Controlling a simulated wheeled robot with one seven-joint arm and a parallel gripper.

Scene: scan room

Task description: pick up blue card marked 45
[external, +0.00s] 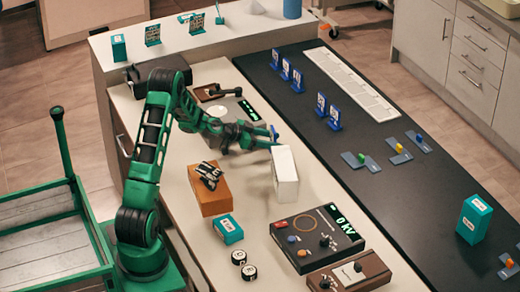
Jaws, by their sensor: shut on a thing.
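My gripper (268,139) reaches right across the pale counter, just behind a white upright box. It is shut on a small blue card (275,130), of which only a sliver shows at the fingertips. The card's number cannot be read. Several similar blue cards stand upright in a row on the black surface, such as one near the far end (286,68) and one at the near end (334,118). Their marks are too small to read.
The white box (285,172) stands close in front of my gripper. An orange-brown box (209,190), a teal box (228,229) and a control box with a lit display (317,237) stand nearer. A white slotted strip (350,84) lies on the black surface (370,185), which has free room.

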